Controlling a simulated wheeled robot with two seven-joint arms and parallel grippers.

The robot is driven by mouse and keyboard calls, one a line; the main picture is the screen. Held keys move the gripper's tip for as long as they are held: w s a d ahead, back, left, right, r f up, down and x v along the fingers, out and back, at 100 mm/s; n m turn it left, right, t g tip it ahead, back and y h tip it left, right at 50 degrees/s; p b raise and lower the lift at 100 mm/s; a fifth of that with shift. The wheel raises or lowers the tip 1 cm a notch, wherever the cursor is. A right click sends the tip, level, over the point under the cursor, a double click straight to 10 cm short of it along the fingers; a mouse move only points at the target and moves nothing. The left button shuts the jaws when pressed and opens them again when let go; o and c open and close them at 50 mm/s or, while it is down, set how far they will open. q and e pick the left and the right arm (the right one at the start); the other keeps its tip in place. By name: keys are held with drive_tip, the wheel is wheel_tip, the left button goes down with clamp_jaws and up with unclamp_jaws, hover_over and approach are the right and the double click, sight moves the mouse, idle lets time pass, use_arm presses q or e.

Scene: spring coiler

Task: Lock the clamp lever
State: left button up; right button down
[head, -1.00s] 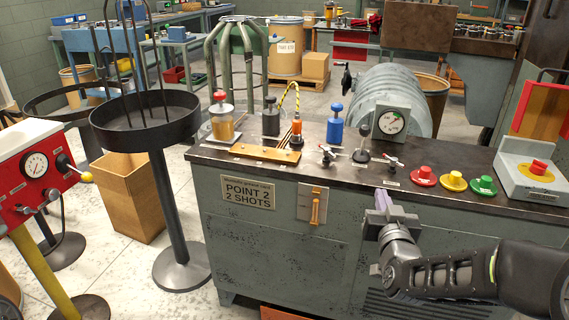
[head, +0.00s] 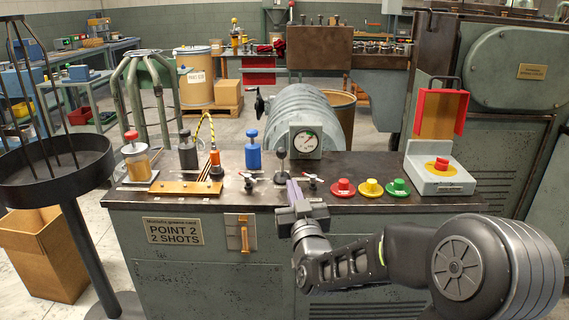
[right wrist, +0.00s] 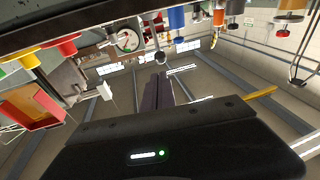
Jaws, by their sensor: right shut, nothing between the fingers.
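No part is marked as the clamp lever. An orange handle on a pale plate (head: 244,234) hangs upright on the front of the grey bench. On the bench top stand a left small red-handled lever fitting (head: 250,181), a right one (head: 312,182), and a black-knobbed upright lever (head: 280,158) between them. My right gripper (head: 294,191) is at the bench's front edge, just left of the right fitting, fingers pointing up. Its purple fingers (right wrist: 157,90) are together and empty in the right wrist view. I cannot tell whether they touch anything. My left gripper is out of view.
Red, yellow and green buttons (head: 370,187) and a red-lidded button box (head: 440,175) stand to the right. A gauge (head: 306,140) is behind. An oiler (head: 136,158), a blue plunger bottle (head: 253,150) and a brass strip (head: 185,188) are left.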

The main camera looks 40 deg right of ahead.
sight(283, 154)
drive_tip(key=x, duration=1.1)
drive_tip(key=shift+p, duration=0.3)
drive_tip(key=shift+w+d+r+g+p, duration=0.15)
drive_tip(key=shift+r+g+p, duration=0.2)
drive_tip(key=shift+p, duration=0.2)
drive_tip(key=w+r+g+p, duration=0.1)
drive_tip(key=p, duration=0.3)
drive_tip(key=w+d+r+g+y+p, duration=0.1)
drive_tip(key=p, duration=0.3)
drive_tip(key=w+d+r+m+g+y+p, duration=0.1)
drive_tip(key=p, duration=0.3)
drive_tip(key=shift+w+d+r+g, duration=0.2)
drive_tip(key=shift+d+r+g, duration=0.05)
drive_tip(key=shift+g, duration=0.1)
drive_tip(key=w+d+g+p, duration=0.1)
drive_tip(key=p, duration=0.2)
drive_tip(key=w+d+y+p, duration=0.1)
drive_tip(key=p, duration=0.1)
drive_tip(key=shift+w+d+f+g+p, duration=0.15)
drive_tip(key=shift+w+f+g+p, duration=0.25)
drive_tip(key=shift+d+r, duration=0.1)
drive_tip(key=shift+r, duration=0.1)
